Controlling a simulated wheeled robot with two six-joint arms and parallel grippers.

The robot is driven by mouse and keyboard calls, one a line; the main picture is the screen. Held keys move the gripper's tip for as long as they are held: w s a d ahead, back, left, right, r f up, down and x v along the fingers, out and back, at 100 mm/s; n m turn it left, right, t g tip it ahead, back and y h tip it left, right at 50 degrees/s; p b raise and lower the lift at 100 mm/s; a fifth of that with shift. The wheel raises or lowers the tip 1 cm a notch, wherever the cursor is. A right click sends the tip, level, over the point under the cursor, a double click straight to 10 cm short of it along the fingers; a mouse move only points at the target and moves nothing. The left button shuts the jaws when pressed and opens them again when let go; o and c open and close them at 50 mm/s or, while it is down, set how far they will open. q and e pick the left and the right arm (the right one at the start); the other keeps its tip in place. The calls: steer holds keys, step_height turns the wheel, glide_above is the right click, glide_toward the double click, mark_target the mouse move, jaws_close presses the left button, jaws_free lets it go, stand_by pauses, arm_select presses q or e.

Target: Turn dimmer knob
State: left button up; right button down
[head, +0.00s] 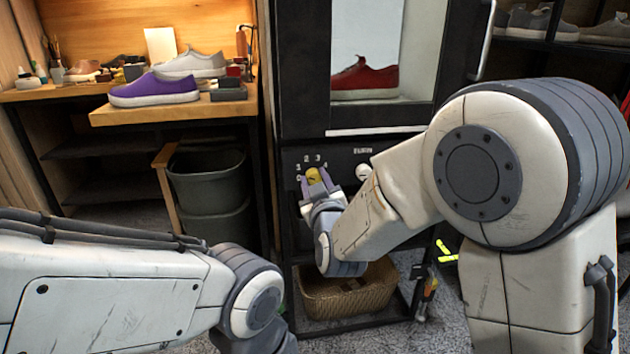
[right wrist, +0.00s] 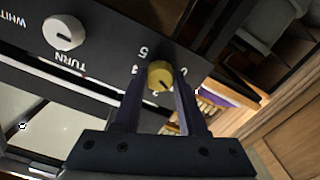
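The yellow dimmer knob (head: 314,175) sits on the black front panel (head: 337,156) below the display cabinet, with numbers around it. My right gripper (head: 319,184) reaches it from the front, one finger on each side. In the right wrist view the knob (right wrist: 160,76) fills the gap between the fingertips of the gripper (right wrist: 160,85), which look closed on its sides. A dark pointer mark shows on the knob's face. My left arm shows at the lower left of the head view, but its gripper is out of view.
A white knob (head: 363,172) is to the right on the same panel. A red sneaker (head: 364,80) stands behind the glass above. A wicker basket (head: 346,292) is below. A purple sneaker (head: 154,89) rests on the wooden bench (head: 175,111) at left, above a grey bin (head: 207,178).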

steer(key=shift+f+m, duration=0.1)
steer(key=shift+m, duration=0.3)
steer(key=m+b, duration=0.1)
steer(key=m, duration=0.1)
steer(key=shift+m+b, duration=0.3)
steer(key=shift+m, duration=0.1)
steer(key=m+b, duration=0.2)
steer(key=m, duration=0.3)
stand_by(0.4)
steer(key=shift+c, duration=2.3)
jaws_free()
steer(key=shift+d, duration=0.1)
